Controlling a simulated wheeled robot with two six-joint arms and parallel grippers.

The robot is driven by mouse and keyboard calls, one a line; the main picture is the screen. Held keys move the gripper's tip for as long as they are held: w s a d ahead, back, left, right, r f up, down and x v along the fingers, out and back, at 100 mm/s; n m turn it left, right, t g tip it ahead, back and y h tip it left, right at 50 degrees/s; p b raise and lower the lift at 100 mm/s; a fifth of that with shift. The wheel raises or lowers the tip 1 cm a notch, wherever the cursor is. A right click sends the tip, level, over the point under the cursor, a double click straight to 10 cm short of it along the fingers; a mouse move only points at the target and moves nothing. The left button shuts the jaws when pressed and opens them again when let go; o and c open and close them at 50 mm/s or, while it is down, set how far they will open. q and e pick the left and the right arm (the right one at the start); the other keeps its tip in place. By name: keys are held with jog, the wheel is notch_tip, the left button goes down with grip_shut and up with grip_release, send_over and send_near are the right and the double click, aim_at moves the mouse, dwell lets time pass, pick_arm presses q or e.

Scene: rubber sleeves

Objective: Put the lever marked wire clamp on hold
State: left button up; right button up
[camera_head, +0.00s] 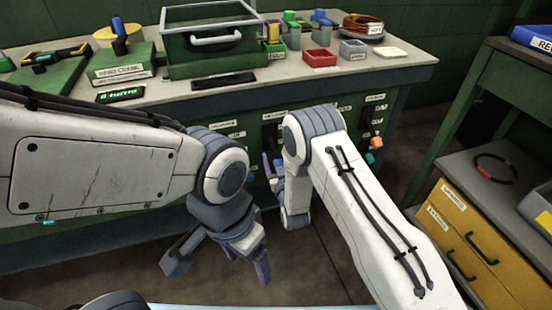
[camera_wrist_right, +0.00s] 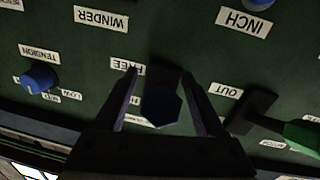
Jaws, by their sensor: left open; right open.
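In the right wrist view, where labels appear upside down, a dark lever with a blue hexagonal end (camera_wrist_right: 162,105) stands out from the green panel beside a label reading FREE. My right gripper (camera_wrist_right: 160,80) is open, with one finger on each side of this lever; I cannot tell whether they touch it. No wire clamp or hold label is readable; the gripper covers part of the panel. In the head view my right gripper (camera_head: 273,178) is at the panel front, partly hidden by its arm. My left gripper (camera_head: 218,262) is open and empty, lower and in front of the bench.
A green-handled lever (camera_wrist_right: 298,136) by OUT and a blue tension knob (camera_wrist_right: 40,78) flank the right gripper. An orange-ended lever (camera_head: 376,143) sits at the panel's right. The bench top (camera_head: 300,75) holds several items. A yellow drawer cabinet (camera_head: 452,203) stands at right.

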grip_shut()
dwell(1.4)
